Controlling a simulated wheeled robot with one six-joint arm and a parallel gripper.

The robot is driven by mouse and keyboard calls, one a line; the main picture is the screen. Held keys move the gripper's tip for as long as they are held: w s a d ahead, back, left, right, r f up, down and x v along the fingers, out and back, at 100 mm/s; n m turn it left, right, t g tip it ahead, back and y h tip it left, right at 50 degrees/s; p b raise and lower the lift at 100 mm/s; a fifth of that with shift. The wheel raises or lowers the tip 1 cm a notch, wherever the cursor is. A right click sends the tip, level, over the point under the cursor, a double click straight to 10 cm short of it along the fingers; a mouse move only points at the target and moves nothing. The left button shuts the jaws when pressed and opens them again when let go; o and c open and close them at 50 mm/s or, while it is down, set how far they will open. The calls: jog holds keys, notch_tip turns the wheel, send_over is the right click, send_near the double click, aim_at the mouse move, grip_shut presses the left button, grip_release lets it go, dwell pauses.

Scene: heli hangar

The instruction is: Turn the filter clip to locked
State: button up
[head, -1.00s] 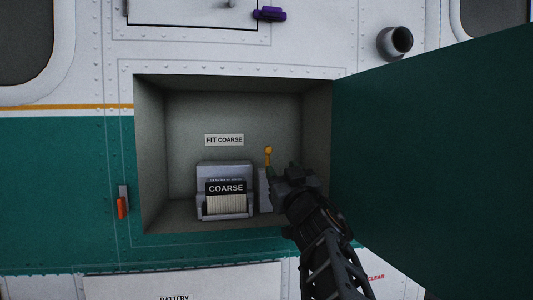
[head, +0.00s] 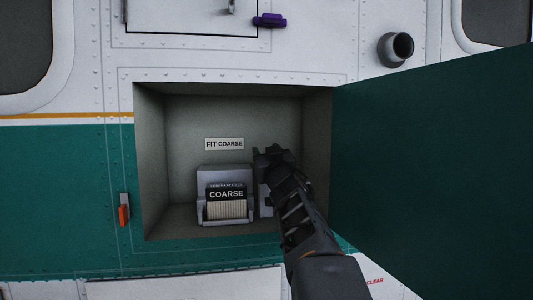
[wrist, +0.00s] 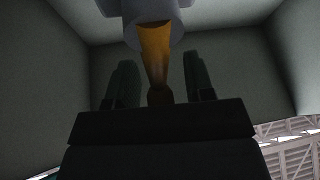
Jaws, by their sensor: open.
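The filter clip is an orange-yellow lever (wrist: 155,50) with a rounded end, coming out of a pale grey round mount (wrist: 150,8) in the wrist view. My gripper (head: 263,154) is inside the open recess, right of the filter. Its two dark fingers are apart, one on each side of the lever in the wrist view, with gaps showing on both sides. In the head view my gripper hides the lever. The filter (head: 226,208), labelled COARSE, sits in its grey housing (head: 226,174) on the recess floor.
A FIT COARSE label (head: 224,144) is on the recess back wall. The green door (head: 430,165) stands open at the right, close to my arm. An orange-red latch (head: 124,214) is outside at the left. The recess left of the filter is free.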

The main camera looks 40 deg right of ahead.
grip_shut()
dwell(0.4)
